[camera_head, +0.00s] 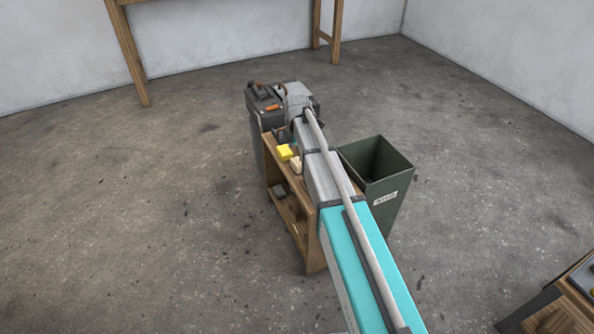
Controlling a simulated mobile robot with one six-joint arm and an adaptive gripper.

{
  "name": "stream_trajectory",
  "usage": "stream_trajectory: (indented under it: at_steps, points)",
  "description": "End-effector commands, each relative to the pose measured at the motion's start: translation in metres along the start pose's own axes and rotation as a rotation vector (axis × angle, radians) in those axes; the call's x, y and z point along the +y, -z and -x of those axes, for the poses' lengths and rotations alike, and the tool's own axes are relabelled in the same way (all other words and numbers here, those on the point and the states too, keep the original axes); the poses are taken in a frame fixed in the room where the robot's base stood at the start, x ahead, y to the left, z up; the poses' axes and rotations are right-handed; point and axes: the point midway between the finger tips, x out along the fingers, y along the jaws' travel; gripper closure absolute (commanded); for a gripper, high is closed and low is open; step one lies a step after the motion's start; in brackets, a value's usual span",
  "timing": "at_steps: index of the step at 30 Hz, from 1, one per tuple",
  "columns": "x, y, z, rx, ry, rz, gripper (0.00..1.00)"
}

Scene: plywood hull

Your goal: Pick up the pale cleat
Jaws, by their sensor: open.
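A small pale block, which looks like the pale cleat (295,163), lies on the top of a narrow wooden bench (270,160). My arm partly covers the bench and passes close beside the pale piece. A yellow block (284,152) lies right next to it, on its far left side. My gripper (281,136) is the dark part below the wrist, over the bench just beyond the yellow block. It is small and partly hidden by my arm. Its jaws are open, and I see nothing held in it.
A dark toolbox (260,98) with orange parts stands at the bench's far end. A green open bin (388,180) with a white label stands right of the bench. Dark items sit on the bench's lower shelf. A wooden table (572,290) is at lower right. Floor at left is clear.

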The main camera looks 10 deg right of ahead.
Motion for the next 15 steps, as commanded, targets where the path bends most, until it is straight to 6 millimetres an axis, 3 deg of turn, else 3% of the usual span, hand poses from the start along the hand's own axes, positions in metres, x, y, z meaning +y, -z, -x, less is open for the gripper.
stream_trajectory:
  at_steps: [6, 15]
  points:
    - [0.0, 0.0, -0.017, 0.0, 0.0, 0.0, 0.0]
    - [0.0, 0.0, -0.019, 0.0, 0.0, 0.0, 0.0]
